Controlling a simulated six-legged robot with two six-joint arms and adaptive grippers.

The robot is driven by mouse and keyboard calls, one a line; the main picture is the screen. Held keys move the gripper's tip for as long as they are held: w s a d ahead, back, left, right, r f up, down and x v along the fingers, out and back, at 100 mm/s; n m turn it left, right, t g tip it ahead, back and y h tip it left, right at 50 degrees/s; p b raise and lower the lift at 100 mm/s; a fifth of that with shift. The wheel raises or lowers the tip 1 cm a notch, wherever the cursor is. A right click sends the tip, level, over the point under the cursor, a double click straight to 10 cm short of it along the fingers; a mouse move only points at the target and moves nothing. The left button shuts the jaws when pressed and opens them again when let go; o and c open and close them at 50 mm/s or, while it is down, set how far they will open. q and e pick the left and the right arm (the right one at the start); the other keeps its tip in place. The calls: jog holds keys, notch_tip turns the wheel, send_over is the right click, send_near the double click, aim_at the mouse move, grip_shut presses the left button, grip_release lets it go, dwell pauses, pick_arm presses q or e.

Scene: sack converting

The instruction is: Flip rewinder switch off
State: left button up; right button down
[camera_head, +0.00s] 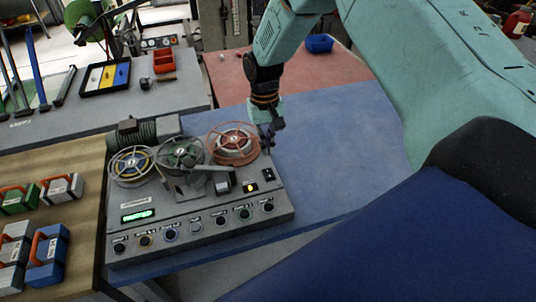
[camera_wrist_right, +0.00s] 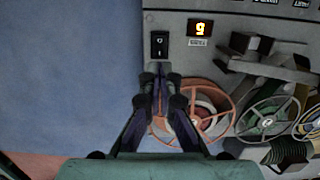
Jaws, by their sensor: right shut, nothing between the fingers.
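The grey rewinder (camera_head: 185,222) stands on the blue table top, with several reels on top and a row of knobs along its front. Its black rocker switch (camera_head: 267,174) is at the right end of the panel; in the right wrist view the switch (camera_wrist_right: 159,44) lies just beyond my fingertips. A lit display (camera_wrist_right: 201,27) sits beside it. My right gripper (camera_head: 268,140) is shut and empty, pointing down beside the red reel (camera_head: 232,142). In the wrist view its fingertips (camera_wrist_right: 161,78) are close below the switch; contact cannot be told. My left gripper is not in view.
The blue table top (camera_head: 340,135) is clear to the right of the rewinder. A tray (camera_head: 105,77) and red bin (camera_head: 163,61) sit on the grey bench behind.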

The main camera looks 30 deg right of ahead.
notch_tip(320, 180, up, 6)
send_over(270, 175)
jog(key=w, duration=0.3)
jog(key=shift+s+d+r+b, duration=0.15)
jog(key=shift+d+r+b, duration=0.05)
jog(key=shift+d+b, duration=0.1)
jog(key=shift+s+a+r+b, duration=0.2)
jog(key=shift+s+b, duration=0.2)
jog(key=shift+b, duration=2.7)
jog(key=shift+w+d, duration=0.1)
jog(key=f, duration=0.4)
jog(key=s+f, duration=0.1)
jog(key=f, duration=0.8)
jog(key=shift+s+a+f, duration=0.1)
jog(key=shift+s+a, duration=0.1)
jog(key=shift+s, duration=0.2)
jog(key=shift+f, duration=0.4)
